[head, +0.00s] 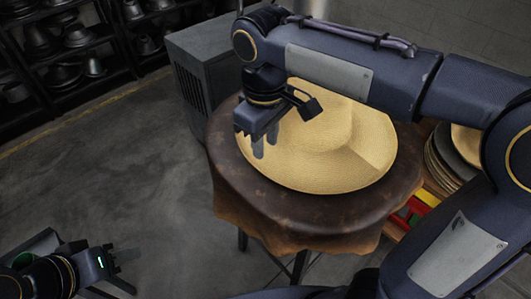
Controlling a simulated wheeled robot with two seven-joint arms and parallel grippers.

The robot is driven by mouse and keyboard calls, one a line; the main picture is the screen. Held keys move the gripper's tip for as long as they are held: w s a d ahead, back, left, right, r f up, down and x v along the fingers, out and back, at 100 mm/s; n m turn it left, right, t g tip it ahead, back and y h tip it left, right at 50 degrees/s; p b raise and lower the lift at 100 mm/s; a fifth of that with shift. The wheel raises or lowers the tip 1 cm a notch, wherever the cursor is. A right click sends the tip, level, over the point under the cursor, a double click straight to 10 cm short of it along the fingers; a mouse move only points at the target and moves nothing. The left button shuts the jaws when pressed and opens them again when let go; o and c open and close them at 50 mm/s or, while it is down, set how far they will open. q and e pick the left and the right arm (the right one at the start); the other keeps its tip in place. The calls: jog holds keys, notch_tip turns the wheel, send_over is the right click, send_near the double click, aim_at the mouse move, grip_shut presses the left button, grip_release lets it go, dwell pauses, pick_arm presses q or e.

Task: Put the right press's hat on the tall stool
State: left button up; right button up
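A straw-coloured wide-brimmed hat (335,165) lies brim down on the round, brown leather-topped stool (300,208). My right arm crosses above the hat and hides part of its crown and far brim. My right gripper (265,142) hangs over the hat's left brim with its fingers pointing down. A gap shows between the fingers, and they look open. I cannot tell whether they touch the brim. My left gripper (125,270) is at the lower left, away from the stool, open and empty.
A grey metal cabinet (190,90) stands behind the stool. Dark shelves with hat forms (78,36) line the upper left. Several stacked hats (450,160) and coloured items (420,205) are right of the stool. The concrete floor (110,170) at left is clear.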

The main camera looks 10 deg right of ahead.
jog(key=s+d+m+y, duration=0.1)
jog(key=s+d, duration=0.1)
jog(key=d, duration=0.1)
jog(key=s+d+m+t+y, duration=0.1)
jog(key=s+d, duration=0.1)
jog(key=d, duration=0.1)
jog(key=s+d+m+y, duration=0.1)
jog(key=s+d+m, duration=0.1)
jog(key=d, duration=0.1)
jog(key=shift+f, duration=0.35)
jog(key=s+f+m, duration=0.1)
jog(key=s+d+f+m+t, duration=0.1)
jog(key=s, duration=0.1)
jog(key=s+d+f+t+y, duration=0.1)
jog(key=s, duration=0.1)
jog(key=shift+f+m, duration=0.25)
jog(key=shift+m, duration=0.15)
jog(key=s+f+m+t, duration=0.1)
jog(key=f, duration=0.1)
jog(key=s+f+m+t, duration=0.1)
jog(key=s+m, duration=0.1)
jog(key=shift+d+f, duration=0.15)
jog(key=shift+f, duration=0.25)
jog(key=shift+r, duration=0.1)
notch_tip(320, 180, up, 2)
jog(key=p, duration=0.2)
jog(key=shift+p, duration=0.3)
